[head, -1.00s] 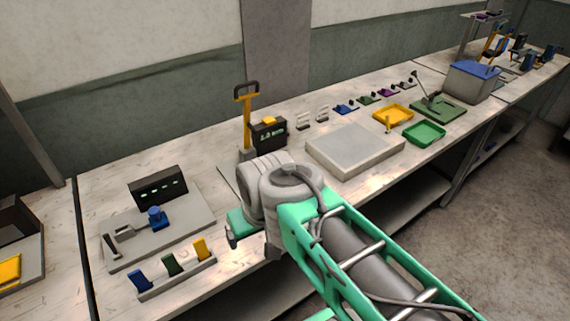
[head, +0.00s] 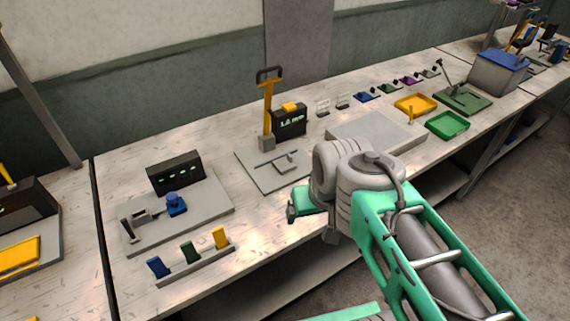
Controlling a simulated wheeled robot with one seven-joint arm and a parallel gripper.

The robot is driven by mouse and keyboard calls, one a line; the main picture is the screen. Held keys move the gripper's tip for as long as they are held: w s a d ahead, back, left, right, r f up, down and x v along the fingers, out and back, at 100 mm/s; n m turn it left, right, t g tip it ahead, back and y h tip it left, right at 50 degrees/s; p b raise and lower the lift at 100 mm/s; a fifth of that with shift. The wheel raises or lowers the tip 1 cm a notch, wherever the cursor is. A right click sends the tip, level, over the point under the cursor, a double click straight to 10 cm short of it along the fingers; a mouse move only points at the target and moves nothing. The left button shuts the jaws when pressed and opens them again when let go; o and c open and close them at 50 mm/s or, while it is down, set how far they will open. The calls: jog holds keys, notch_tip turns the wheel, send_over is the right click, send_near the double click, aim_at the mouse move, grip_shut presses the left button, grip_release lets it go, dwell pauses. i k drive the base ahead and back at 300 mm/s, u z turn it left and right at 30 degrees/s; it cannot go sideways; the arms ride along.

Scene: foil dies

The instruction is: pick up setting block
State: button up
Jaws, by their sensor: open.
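I cannot tell for sure which piece is the setting block. A small grey block (head: 286,165) lies on a flat grey plate (head: 262,179) below the yellow-handled press. Blue (head: 157,267), green (head: 189,252) and yellow (head: 220,238) upright blocks stand in a grey rack (head: 190,267) near the bench's front edge. My gripper (head: 292,212) shows as a dark tip at the left end of my teal wrist, by the front edge, right of the rack and nearer me than the plate. It is open, with nothing visible in it; its fingers are small and partly hidden.
A press with a yellow handle (head: 267,105) and a dark display (head: 289,121) stands behind the plate. Left is a fixture board (head: 207,214) with a blue knob. A pale slab (head: 350,127), yellow tray (head: 416,102) and green tray (head: 447,123) lie right.

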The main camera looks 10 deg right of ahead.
aim_at(285, 164)
jog(key=u, duration=3.75)
jog(key=k, duration=1.45)
jog(key=z, duration=0.4)
